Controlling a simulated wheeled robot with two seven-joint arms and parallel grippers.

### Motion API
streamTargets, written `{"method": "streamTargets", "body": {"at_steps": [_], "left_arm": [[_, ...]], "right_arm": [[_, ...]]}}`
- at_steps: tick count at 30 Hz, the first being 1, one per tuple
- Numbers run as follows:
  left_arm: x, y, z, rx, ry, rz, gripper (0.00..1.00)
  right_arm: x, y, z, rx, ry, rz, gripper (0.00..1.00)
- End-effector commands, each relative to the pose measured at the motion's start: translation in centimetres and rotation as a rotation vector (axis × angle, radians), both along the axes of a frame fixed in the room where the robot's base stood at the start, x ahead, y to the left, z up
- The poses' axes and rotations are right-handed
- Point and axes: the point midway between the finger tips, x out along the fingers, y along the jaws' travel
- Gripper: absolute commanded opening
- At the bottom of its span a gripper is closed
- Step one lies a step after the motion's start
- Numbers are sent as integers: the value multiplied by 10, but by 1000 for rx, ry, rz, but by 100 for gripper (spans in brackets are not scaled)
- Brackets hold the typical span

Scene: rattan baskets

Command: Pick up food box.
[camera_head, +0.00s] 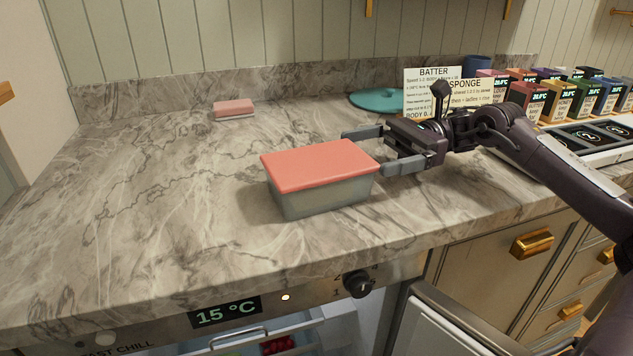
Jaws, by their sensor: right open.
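The food box (318,178) sits on the marble counter, near its front edge. It has a flat coral-pink lid and a grey, see-through-looking body. My right gripper (370,152) comes in from the right and is open. One finger lies behind the box's far right side, and the other is close to its right end. I cannot tell whether either finger touches the box. My left gripper is not in view.
A smaller pink-lidded box (234,108) sits at the back left. A teal disc (378,101), recipe cards (432,92) and several coloured cartons (527,98) stand at the back right. The counter's left side is clear. Below the front edge, a chiller drawer (250,342) is open.

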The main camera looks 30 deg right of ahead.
Motion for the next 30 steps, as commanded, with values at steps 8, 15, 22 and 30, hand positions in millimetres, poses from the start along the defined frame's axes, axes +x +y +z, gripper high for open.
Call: {"method": "streamTargets", "body": {"at_steps": [8, 15, 22, 30], "left_arm": [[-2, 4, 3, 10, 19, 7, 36], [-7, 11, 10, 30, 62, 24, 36], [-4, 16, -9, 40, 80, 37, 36], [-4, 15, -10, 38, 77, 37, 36]], "right_arm": [[2, 13, -13, -1, -1, 0, 100], [6, 48, -10, 1, -4, 2, 100], [10, 73, -12, 1, -2, 0, 100], [11, 75, -14, 0, 0, -1, 97]]}}
